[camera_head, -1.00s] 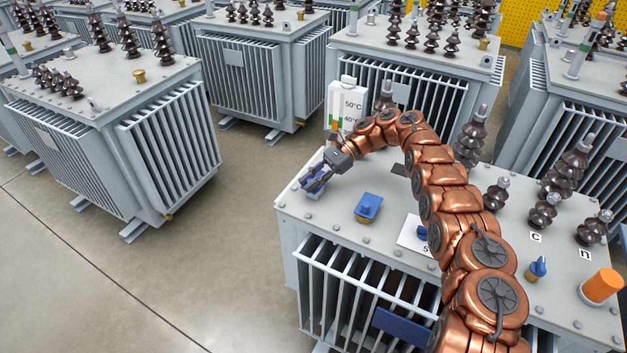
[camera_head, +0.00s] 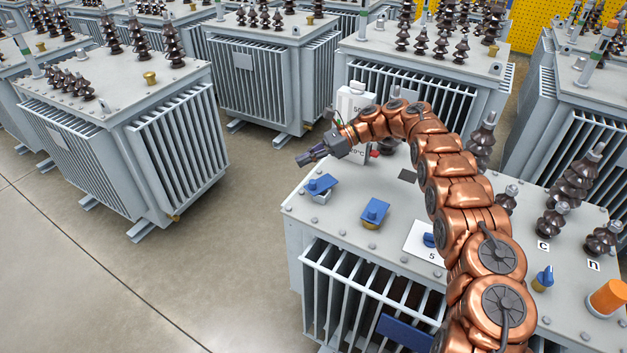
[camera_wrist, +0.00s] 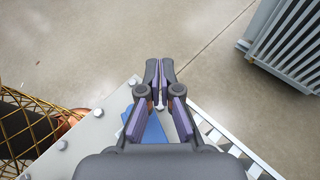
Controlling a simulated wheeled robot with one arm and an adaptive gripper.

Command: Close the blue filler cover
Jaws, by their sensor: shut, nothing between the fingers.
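Two blue covers show on the transformer top (camera_head: 345,228). One blue cover (camera_head: 322,184) sits tilted over a small pale box (camera_head: 320,197) at the left corner; the other blue cover (camera_head: 375,209) sits over a brass-coloured base (camera_head: 370,225) to its right. I cannot tell for sure which is the filler cover. My gripper (camera_head: 303,159) is shut and empty, above and behind the corner cover and apart from it. In the wrist view my gripper (camera_wrist: 158,64) points past the top's edge toward the floor, and a blue cover (camera_wrist: 152,132) shows partly hidden beneath it.
A white gauge box (camera_head: 355,101) stands behind my gripper. A blue dial (camera_head: 430,240) on a white plate, a blue valve knob (camera_head: 544,277), an orange cap (camera_head: 608,296) and dark insulators (camera_head: 575,178) stand to the right. Open floor (camera_head: 235,225) lies to the left.

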